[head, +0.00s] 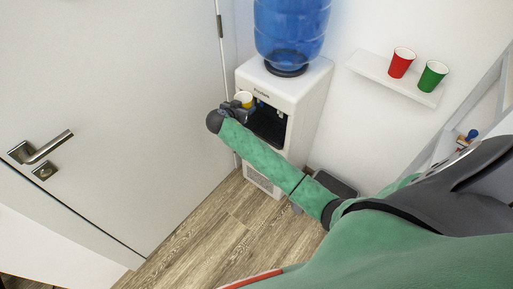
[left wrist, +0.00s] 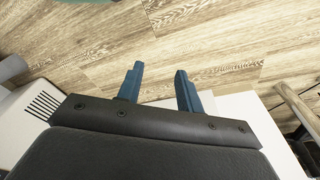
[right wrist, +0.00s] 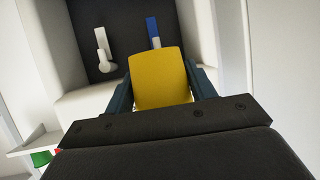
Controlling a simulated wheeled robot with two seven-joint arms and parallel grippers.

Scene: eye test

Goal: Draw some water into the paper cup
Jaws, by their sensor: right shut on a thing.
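The yellow paper cup (head: 243,98) is at the front of the white water dispenser (head: 305,85), which carries a blue water bottle (head: 290,30). My right gripper (head: 240,106) is shut on the cup. In the right wrist view the cup (right wrist: 160,80) sits between the fingers (right wrist: 160,88), in front of the blue tap (right wrist: 153,30); a white tap (right wrist: 103,52) is to its left. Whether the cup touches the blue tap, and what is inside it, I cannot tell. My left gripper (left wrist: 160,88) shows only in the left wrist view, open and empty above the wooden floor.
A red cup (head: 402,63) and a green cup (head: 432,76) stand on a white wall shelf (head: 385,75) right of the dispenser. A white door with a metal handle (head: 45,148) is at the left. The wooden floor (head: 205,235) before the door is clear.

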